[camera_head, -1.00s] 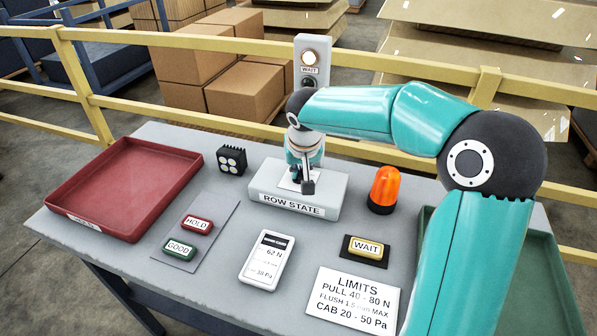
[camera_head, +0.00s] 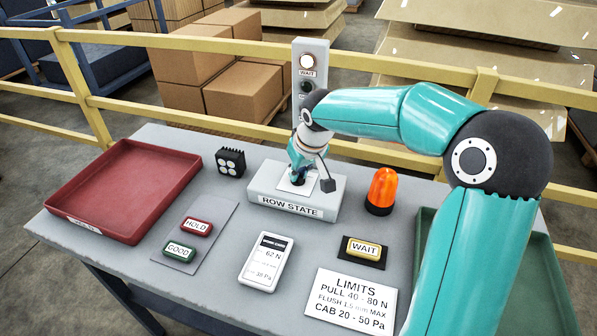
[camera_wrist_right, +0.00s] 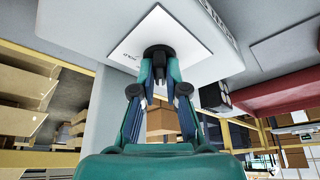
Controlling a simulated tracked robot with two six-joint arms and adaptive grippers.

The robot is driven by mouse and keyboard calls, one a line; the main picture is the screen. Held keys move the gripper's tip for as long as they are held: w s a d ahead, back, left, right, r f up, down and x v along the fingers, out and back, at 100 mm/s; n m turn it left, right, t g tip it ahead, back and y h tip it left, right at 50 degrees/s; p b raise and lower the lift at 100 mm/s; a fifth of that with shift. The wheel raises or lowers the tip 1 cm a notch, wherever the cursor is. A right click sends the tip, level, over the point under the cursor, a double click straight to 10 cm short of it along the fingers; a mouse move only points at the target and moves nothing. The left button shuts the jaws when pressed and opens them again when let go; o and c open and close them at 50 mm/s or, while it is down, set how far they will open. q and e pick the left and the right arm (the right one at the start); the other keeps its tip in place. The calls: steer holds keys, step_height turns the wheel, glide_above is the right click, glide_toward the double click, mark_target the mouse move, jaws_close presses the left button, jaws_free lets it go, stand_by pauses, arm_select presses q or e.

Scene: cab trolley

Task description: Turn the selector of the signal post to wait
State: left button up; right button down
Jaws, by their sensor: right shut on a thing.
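The signal post (camera_head: 326,52) rises at the back of the table from a grey base (camera_head: 325,211) labelled ROW STATE. Its upper lamp (camera_head: 307,62), labelled WAIT, looks bright; the lamp (camera_head: 307,87) below is dark. The black selector knob (camera_wrist_right: 158,51) stands on a white plate (camera_wrist_right: 188,42) on the base. My right gripper (camera_head: 297,179) reaches down over the plate. In the wrist view, the right gripper (camera_wrist_right: 159,72) is shut on the selector. My left gripper is out of view.
An orange beacon (camera_head: 382,190) stands right of the base, a black lamp block (camera_head: 231,162) left. A red tray (camera_head: 122,192), HOLD (camera_head: 196,227) and GOOD (camera_head: 180,251) buttons, a meter (camera_head: 266,262), a WAIT button (camera_head: 364,248) and a green tray (camera_head: 533,270) surround it.

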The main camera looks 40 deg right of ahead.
steer(key=c, duration=1.2)
jaws_free()
steer(key=v, duration=1.2)
